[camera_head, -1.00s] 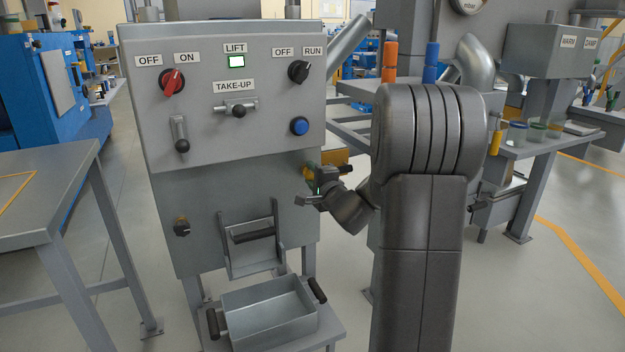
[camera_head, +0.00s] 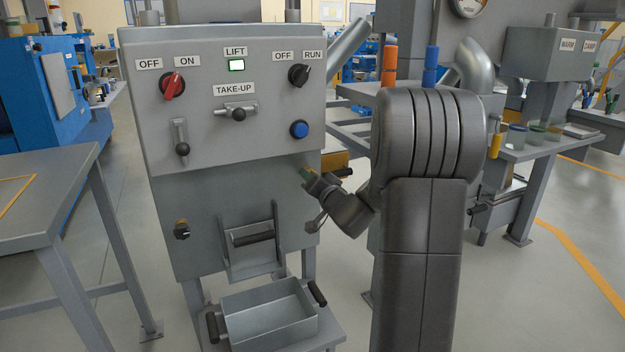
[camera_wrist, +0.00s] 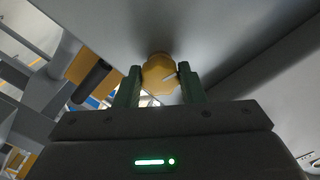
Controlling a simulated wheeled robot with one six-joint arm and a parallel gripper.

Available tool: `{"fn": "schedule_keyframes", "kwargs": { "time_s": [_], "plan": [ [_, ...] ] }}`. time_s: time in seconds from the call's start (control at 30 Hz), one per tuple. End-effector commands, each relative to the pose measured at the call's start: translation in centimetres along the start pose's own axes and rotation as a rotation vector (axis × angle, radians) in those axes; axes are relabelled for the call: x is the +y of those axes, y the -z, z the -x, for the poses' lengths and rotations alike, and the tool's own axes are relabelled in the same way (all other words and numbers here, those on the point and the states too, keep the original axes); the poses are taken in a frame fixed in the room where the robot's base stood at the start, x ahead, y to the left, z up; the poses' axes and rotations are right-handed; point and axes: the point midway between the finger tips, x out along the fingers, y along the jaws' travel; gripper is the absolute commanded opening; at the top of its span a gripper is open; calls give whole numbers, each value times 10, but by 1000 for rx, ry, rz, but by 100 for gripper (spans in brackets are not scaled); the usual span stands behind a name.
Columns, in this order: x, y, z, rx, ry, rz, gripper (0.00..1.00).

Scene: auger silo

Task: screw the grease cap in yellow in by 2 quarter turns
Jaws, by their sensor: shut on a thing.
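The yellow grease cap (camera_wrist: 159,76) sits against the grey panel in the wrist view, with a pale line across its face. My gripper (camera_wrist: 158,84) has one finger on each side of the cap and is shut on it. In the head view my gripper (camera_head: 306,177) is at the lower right of the grey cabinet (camera_head: 215,205), its fingers up against the panel. The cap is hidden there behind the gripper.
A red switch (camera_head: 173,85), a take-up handle (camera_head: 238,113) and a blue button (camera_head: 299,129) are above the gripper. A chute (camera_head: 252,262) and an open metal bin (camera_head: 268,318) are below. A dark-handled part (camera_wrist: 91,82) shows left of the cap in the wrist view.

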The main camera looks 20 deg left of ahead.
Motion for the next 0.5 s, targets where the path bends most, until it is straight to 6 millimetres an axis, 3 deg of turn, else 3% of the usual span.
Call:
{"fn": "schedule_keyframes", "kwargs": {
  "time_s": [0.5],
  "plan": [
    [2,-2,0,-3,-1,423,13]
  ]
}}
